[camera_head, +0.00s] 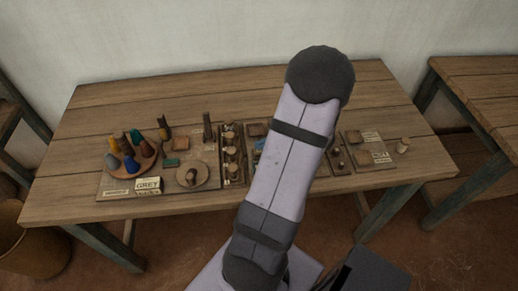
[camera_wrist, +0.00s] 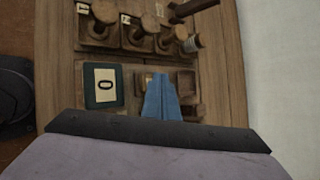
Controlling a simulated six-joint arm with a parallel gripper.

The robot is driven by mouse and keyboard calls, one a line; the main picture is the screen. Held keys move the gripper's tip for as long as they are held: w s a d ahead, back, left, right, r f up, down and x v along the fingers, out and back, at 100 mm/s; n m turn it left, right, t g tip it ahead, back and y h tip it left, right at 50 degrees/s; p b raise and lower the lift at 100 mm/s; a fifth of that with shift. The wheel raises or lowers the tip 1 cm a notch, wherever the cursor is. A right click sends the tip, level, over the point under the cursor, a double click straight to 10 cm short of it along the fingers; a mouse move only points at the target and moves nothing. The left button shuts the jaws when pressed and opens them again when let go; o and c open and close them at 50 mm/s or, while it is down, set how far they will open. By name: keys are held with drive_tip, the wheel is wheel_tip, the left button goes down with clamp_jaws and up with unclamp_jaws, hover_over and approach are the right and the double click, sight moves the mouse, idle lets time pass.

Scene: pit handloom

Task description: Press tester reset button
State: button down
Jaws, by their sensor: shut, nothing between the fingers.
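My gripper (camera_wrist: 160,80) shows in the wrist view as two blue fingers, shut together and empty. They point over a brown wooden block (camera_wrist: 183,82), and I cannot tell if they touch it. Beside the fingers, on the left, lies a dark green plate (camera_wrist: 90,101) with a pale panel reading 0, perhaps the tester's display. No reset button can be told apart; the fingers and the dark-banded lavender part at the bottom hide some of this area. In the head view my arm covers most of the gripper.
Several wooden spools (camera_wrist: 139,36) stand in a compartmented tray above the plate in the wrist view. In the head view, a round tray (camera_head: 147,164) with coloured cones and a GREY card (camera_head: 148,184) sit left on the table (camera_head: 60,208). Small parts lie right of my arm.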

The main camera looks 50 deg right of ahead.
drive_tip(key=shift+r, duration=0.3)
drive_tip(key=shift+r+p, duration=1.85)
drive_tip(key=shift+r, duration=0.65)
